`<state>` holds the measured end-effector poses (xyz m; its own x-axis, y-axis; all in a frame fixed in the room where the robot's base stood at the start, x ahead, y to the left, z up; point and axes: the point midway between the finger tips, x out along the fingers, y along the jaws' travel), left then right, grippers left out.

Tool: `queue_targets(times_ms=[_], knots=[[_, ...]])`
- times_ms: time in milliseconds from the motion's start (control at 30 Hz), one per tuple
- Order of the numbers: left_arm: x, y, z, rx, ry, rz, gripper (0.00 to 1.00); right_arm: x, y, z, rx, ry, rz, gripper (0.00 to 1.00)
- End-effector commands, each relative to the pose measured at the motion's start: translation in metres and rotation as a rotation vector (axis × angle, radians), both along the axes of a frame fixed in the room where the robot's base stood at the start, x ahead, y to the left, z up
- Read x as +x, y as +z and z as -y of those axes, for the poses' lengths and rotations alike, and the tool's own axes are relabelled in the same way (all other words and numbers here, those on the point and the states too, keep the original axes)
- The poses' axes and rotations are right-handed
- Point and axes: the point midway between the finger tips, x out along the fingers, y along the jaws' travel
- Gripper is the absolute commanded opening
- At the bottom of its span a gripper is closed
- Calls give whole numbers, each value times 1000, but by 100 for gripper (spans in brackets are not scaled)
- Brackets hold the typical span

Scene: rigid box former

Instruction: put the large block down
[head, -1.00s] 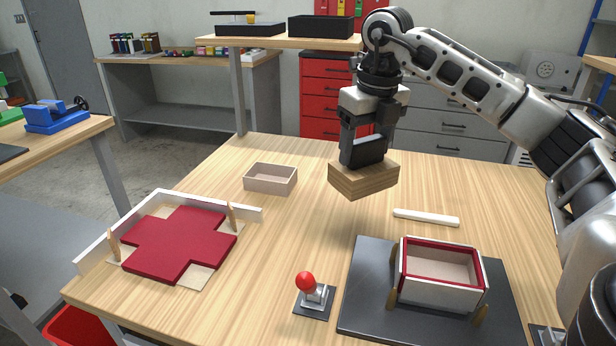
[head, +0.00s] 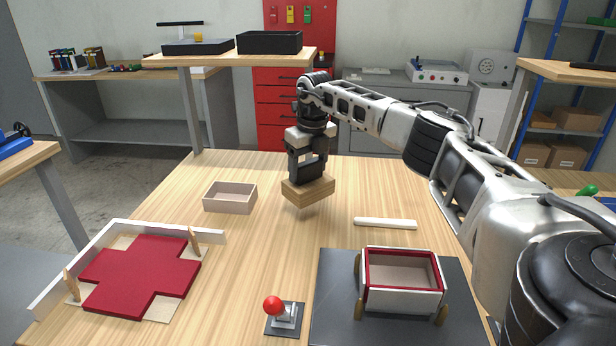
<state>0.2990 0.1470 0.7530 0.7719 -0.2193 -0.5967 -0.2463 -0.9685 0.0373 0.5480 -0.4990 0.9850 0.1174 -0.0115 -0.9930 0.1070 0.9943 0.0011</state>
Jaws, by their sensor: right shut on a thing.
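The large block (head: 308,191) is a wooden rectangular block in the middle of the table. My right gripper (head: 308,178) points down and is shut on its top. A shadow lies on the table just below the block, so it seems slightly above the surface; a small gap is hard to judge. My left gripper is not in view.
A small open box (head: 230,197) stands left of the block. A white bar (head: 385,223) lies to the right. A red-lined box (head: 402,291) sits on a dark plate (head: 335,318) in front, beside a red-knobbed lever (head: 280,312). A red cross-shaped sheet (head: 140,275) lies front left. Table around the block is clear.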

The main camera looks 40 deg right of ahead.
Motion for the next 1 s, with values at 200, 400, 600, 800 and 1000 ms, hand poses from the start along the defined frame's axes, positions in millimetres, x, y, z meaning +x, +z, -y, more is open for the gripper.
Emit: queue_targets(times_ms=[200, 400, 600, 800, 1000], knots=[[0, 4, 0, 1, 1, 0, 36, 4, -14, 3, -1, 0, -2, 19], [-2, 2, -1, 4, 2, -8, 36, 4, -35, 3, 1, -1, 2, 19], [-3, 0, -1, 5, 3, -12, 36, 4, -36, 3, 1, -1, 3, 19], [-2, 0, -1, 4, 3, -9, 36, 3, -39, 3, 0, -1, 1, 90], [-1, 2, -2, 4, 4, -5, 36, 3, -39, 3, 0, -1, 1, 90]])
